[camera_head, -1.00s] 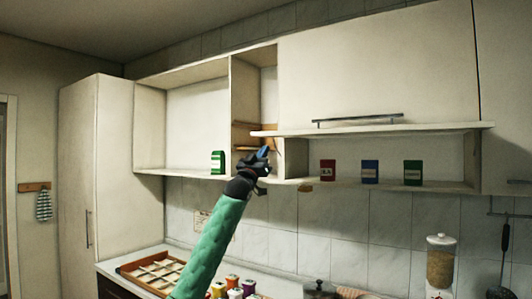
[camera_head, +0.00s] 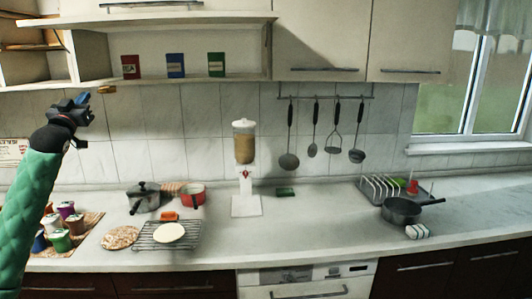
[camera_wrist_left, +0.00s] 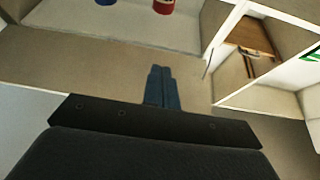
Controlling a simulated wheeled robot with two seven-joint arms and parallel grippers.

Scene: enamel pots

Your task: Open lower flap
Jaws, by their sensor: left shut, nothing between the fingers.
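The lower flap (camera_head: 150,18) is a pale panel at the upper left of the head view. It sticks out roughly level above an open compartment, so it stands open. The compartment holds a red tin (camera_head: 131,67), a blue tin (camera_head: 176,65) and a green tin (camera_head: 216,64). My left gripper (camera_head: 86,97) is shut and empty, in front of the wall tiles just under the cabinet's bottom edge. Its closed fingers (camera_wrist_left: 162,86) also show in the left wrist view, against the tan cabinet bottom, apart from the tins. My right gripper is out of view.
A small brown piece (camera_head: 107,89) shows beside the fingertips at the cabinet's lower edge. Below, the counter holds a pot (camera_head: 144,199), a cooling rack (camera_head: 150,238), a dispenser (camera_head: 245,150) and a pan (camera_head: 402,211). Utensils hang from a rail (camera_head: 330,97).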

